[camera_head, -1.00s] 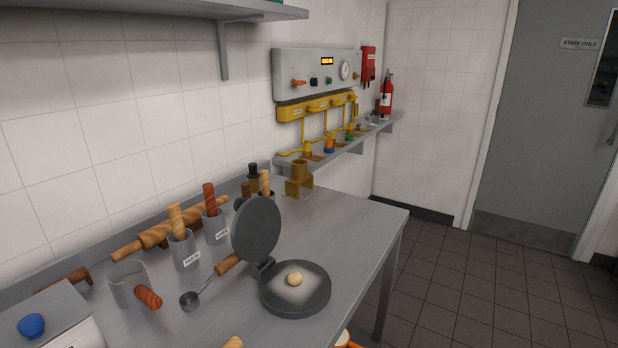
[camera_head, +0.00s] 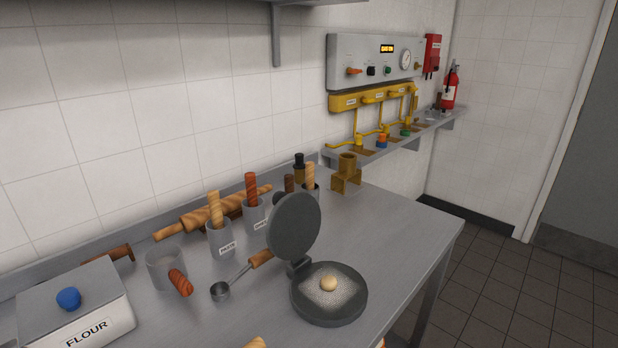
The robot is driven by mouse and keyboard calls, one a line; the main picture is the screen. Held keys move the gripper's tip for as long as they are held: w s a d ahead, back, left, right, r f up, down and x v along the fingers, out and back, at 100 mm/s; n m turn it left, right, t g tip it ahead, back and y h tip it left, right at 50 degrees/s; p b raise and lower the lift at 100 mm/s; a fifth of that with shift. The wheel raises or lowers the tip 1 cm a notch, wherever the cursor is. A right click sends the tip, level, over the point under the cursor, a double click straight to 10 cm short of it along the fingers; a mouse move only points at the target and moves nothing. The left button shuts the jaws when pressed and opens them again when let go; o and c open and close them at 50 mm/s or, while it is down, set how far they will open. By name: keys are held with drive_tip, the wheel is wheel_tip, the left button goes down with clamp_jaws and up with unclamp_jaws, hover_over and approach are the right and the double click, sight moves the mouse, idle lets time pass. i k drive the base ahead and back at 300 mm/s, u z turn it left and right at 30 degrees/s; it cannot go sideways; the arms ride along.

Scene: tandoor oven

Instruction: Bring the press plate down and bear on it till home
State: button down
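The press stands on the steel table, right of centre. Its round grey press plate (camera_head: 295,226) is raised, tilted up on the hinge at the back left. The round lower plate (camera_head: 328,308) lies flat on the table with a pale textured face. A small dough ball (camera_head: 328,283) sits near its middle, uncovered. My gripper is not in this view.
A rolling pin (camera_head: 205,214) lies behind. A brass holder (camera_head: 346,178) stands at the back. The table right of the press (camera_head: 400,255) is clear.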

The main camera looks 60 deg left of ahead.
sight(292, 227)
drive_tip(key=z, duration=0.15)
drive_tip(key=i, duration=2.35)
drive_tip(key=u, duration=3.5)
drive_tip(key=i, duration=0.7)
drive_tip(key=u, duration=0.45)
